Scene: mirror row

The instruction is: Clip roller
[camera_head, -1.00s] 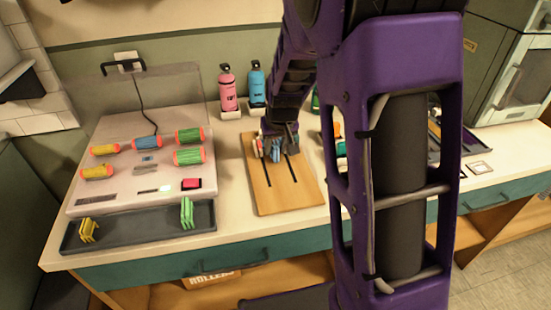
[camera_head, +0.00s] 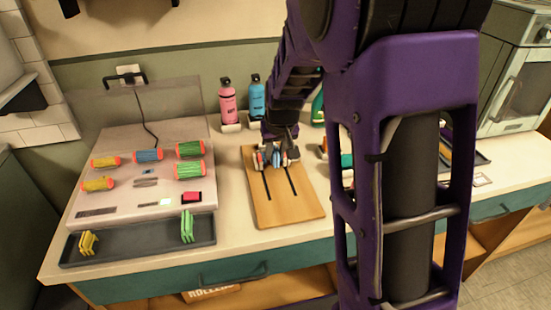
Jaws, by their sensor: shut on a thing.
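My gripper (camera_head: 276,157) points down at the far end of a wooden board (camera_head: 290,208) with two dark slots. It is shut on a small blue piece at that end of the board; red and pale bits show beside it. The fingers partly hide this piece, so I cannot tell whether it is a roller, a clip or both. Yellow, blue and green rollers with orange ends, such as the blue roller (camera_head: 148,156) and a green roller (camera_head: 189,170), lie on the pale heater base (camera_head: 110,205). Yellow clips (camera_head: 88,242) and green clips (camera_head: 187,227) stand in a dark tray (camera_head: 140,250).
A pink bottle (camera_head: 228,103) and a blue bottle (camera_head: 257,98) stand at the back wall. A green bottle (camera_head: 317,108) is partly behind my arm. My arm hides much of the right counter. Bare counter (camera_head: 232,190) lies between heater and board.

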